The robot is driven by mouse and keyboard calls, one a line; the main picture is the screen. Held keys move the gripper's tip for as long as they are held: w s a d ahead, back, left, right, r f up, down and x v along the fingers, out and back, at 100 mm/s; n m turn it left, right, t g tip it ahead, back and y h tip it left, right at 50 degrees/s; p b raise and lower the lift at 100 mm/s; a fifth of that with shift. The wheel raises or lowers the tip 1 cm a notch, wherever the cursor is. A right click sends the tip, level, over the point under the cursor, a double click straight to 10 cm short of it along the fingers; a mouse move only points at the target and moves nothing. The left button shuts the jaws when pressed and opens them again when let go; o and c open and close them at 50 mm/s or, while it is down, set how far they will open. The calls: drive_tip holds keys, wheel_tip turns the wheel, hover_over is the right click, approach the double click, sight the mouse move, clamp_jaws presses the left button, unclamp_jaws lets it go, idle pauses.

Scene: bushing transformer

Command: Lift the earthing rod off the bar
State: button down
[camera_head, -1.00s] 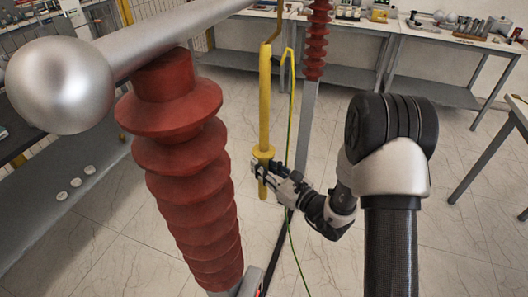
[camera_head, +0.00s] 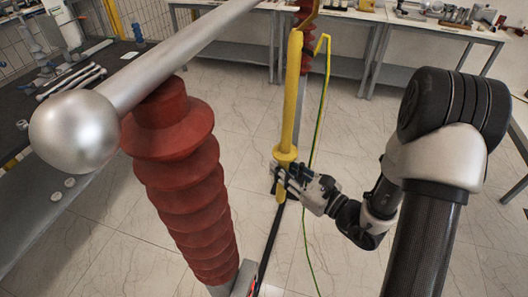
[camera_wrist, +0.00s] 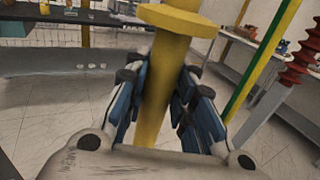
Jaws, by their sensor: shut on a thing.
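The yellow earthing rod (camera_head: 291,95) stands nearly upright, leaning slightly, to the right of the big red ribbed insulator. The silver bar (camera_head: 190,50) slants up to the right from a round ball end. My gripper (camera_head: 280,180) is shut on the rod's grip just below its round flange. In the wrist view the rod (camera_wrist: 160,95) passes between my blue-padded fingers, under the flange (camera_wrist: 180,20). A green-yellow cable (camera_head: 322,110) hangs beside the rod.
The red insulator (camera_head: 185,190) under the bar stands close to the left of my gripper. A second red insulator (camera_head: 304,50) stands behind the rod. Benches (camera_head: 345,15) with tools line the back wall. The tiled floor to the right is open.

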drive_tip(key=v, duration=0.2)
drive_tip(key=p+v, duration=0.1)
drive_tip(key=v, duration=0.1)
drive_tip(key=r+v, duration=0.1)
drive_tip(key=v, duration=0.2)
wheel_tip(320, 180, up, 5)
drive_tip(key=p, duration=0.4)
drive_tip(key=shift+f, duration=0.25)
drive_tip(key=s+d+p, duration=0.1)
drive_tip(key=s+d, duration=0.4)
drive_tip(key=d, duration=0.8)
drive_tip(key=shift+s+p, duration=0.2)
drive_tip(key=shift+p, duration=0.1)
idle(0.6)
drive_tip(key=shift+w, duration=0.1)
